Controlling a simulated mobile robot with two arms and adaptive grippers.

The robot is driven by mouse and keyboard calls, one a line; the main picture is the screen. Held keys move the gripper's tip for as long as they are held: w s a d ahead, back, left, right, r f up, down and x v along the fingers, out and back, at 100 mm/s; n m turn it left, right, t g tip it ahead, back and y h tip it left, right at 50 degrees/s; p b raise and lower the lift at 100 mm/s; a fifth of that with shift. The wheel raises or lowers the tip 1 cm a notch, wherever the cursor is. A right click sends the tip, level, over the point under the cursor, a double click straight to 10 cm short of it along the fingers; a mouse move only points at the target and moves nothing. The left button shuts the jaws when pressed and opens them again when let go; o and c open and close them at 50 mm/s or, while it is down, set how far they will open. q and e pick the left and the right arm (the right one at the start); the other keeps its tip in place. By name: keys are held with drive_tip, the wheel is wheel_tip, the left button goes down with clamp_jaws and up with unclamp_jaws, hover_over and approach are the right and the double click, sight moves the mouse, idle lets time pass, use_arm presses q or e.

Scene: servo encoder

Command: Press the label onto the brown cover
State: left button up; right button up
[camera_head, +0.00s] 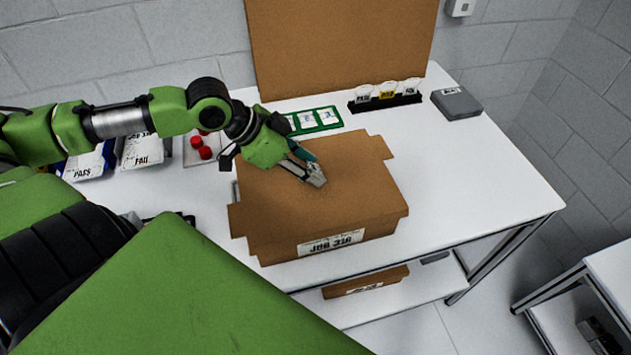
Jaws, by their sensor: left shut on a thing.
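A large brown cardboard box (345,205) stands on the white table, with a broad brown top and small flaps at its corners. A white label reading "JOB 31A" (331,243) is on its front side. My left gripper (315,179) reaches in from the left over the middle of the brown top, fingers pointing down and right. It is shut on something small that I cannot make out. I cannot tell whether the fingertips touch the brown surface. A green tray with white label-like cards (318,119) lies behind the box, partly hidden by my gripper. My right gripper is not in view.
A black rack with round clear-topped items (386,97) and a grey box (456,103) stand at the back right. Red round parts (205,153) and bins marked PASS (85,164) and FAIL (143,151) are at the left. The table's right side is clear.

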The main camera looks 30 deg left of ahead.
use_arm(q)
drive_tip(key=shift+f, duration=0.75)
drive_tip(key=o, duration=0.5)
